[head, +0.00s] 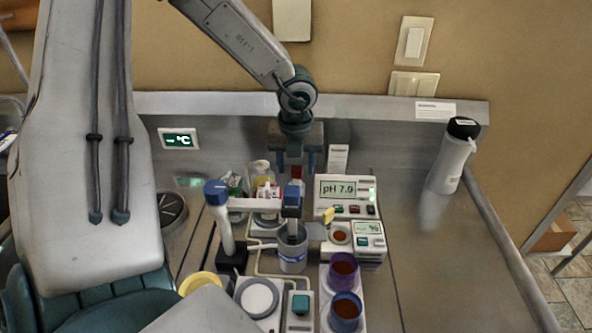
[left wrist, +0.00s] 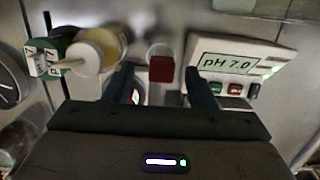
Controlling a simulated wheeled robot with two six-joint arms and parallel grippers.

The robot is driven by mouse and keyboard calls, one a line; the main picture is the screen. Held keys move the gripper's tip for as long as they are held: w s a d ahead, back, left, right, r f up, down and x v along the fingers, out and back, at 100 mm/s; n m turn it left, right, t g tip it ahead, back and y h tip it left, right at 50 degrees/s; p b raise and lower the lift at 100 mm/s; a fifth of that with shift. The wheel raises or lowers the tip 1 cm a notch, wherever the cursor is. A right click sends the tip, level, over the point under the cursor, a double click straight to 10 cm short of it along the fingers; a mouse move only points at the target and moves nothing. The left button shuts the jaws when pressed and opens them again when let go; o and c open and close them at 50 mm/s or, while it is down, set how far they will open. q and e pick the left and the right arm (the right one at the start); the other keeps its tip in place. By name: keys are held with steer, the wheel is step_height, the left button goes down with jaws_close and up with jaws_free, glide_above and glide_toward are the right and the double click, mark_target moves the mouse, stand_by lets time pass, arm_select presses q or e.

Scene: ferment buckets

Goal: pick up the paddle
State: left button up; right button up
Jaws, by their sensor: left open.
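My left gripper (head: 296,164) hangs open over the back of the bench, its fingers pointing down. In the left wrist view its two dark fingers (left wrist: 160,88) stand apart with nothing gripped. A red block-shaped piece (left wrist: 161,69) shows between and beyond the fingertips, in front of a pale round holder; it may be the paddle's handle. In the head view the red piece (head: 296,172) shows just below the gripper, and its lower part is hidden. I cannot tell for sure that it is the paddle. My right gripper is not in view.
A pH meter (head: 338,189) stands right of the gripper, and a jar (head: 261,170) stands to its left. A blue-topped stirrer (head: 217,195) and a grey vessel (head: 292,251) are in front. Purple and blue cups (head: 343,270) stand front right. A white bottle (head: 452,157) is far right.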

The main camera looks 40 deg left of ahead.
arm_select(q)
steer(key=shift+w+f, duration=0.15)
steer(key=shift+f, duration=0.2)
steer(key=shift+c, duration=0.4)
steer(key=shift+r, duration=0.1)
steer(key=c, duration=0.4)
jaws_close()
